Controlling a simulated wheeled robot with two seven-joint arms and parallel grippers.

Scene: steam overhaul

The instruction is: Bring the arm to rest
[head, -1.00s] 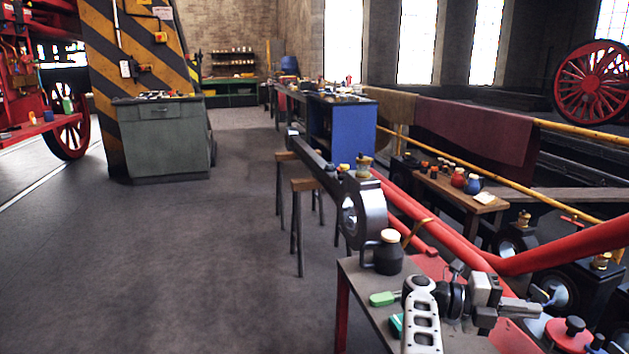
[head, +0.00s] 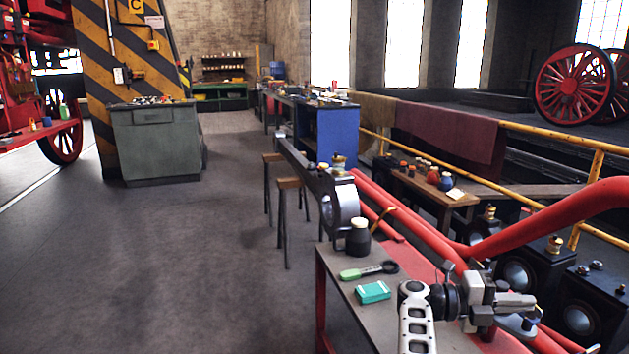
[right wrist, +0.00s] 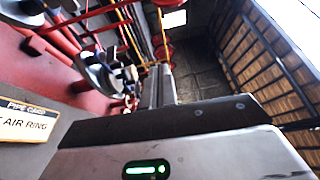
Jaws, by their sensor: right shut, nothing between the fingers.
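My right gripper (head: 526,303) is in the head view at the lower right, with its fingers pointing right. It is shut and empty, above the right side of the small table (head: 343,294) with red legs. My white and black arm links come up from the bottom edge. In the right wrist view the gripper's grey housing (right wrist: 185,155) with a green light fills the bottom. My left gripper is not in view.
On the small table are a dark jug (head: 358,240), a green-handled tool (head: 366,271) and a teal box (head: 373,292). A long red pipe (head: 560,218) runs close behind the gripper. A sign (right wrist: 28,121) shows in the right wrist view. The floor at left is clear.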

